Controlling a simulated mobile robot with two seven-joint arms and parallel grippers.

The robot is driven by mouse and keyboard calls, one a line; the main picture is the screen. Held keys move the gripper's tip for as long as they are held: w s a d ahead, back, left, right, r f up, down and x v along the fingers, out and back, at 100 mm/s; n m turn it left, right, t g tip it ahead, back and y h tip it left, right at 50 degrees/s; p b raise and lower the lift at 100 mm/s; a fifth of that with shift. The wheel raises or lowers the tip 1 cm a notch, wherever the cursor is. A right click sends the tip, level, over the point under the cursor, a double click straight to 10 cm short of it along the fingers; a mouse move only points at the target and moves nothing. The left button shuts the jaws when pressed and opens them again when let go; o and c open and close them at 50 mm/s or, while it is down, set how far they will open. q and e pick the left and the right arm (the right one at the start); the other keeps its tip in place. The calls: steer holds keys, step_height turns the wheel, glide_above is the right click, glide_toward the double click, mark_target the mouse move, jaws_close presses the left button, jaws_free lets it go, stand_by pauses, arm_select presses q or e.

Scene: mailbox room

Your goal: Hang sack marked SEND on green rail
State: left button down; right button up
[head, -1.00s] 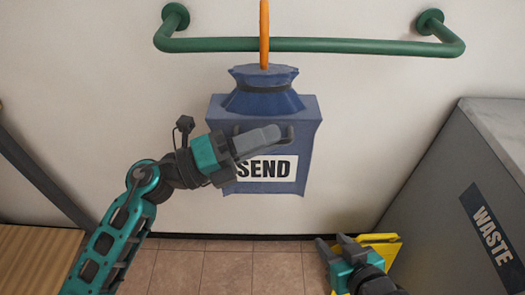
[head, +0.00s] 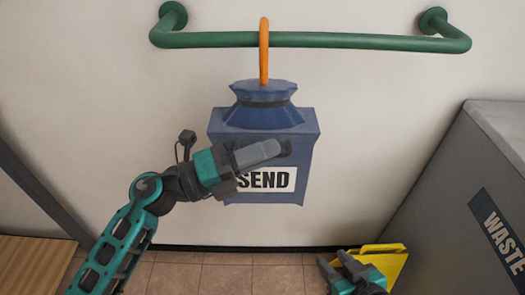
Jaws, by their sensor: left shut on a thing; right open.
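The blue sack (head: 262,118) with the white SEND label (head: 268,180) is upright in front of the wall. An orange hook (head: 263,62) rises from its top. The hook's upper loop is at the green rail (head: 360,41) and passes across its front; whether the rail bears the weight I cannot tell. My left gripper (head: 272,150) is shut on the sack's front, above the label; the gripped part is partly hidden by the fingers. My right gripper (head: 335,268) is open at the lower right, low by a yellow object.
The yellow object (head: 385,250) lies low behind my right gripper. A grey bin marked WASTE (head: 470,180) stands at the right. A wooden surface (head: 30,265) is at the lower left. The tiled floor (head: 225,275) between is clear.

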arm_select(q)
steer(key=c, duration=1)
jaws_free()
steer(key=shift+f, duration=0.1)
steer(key=shift+a, duration=0.1)
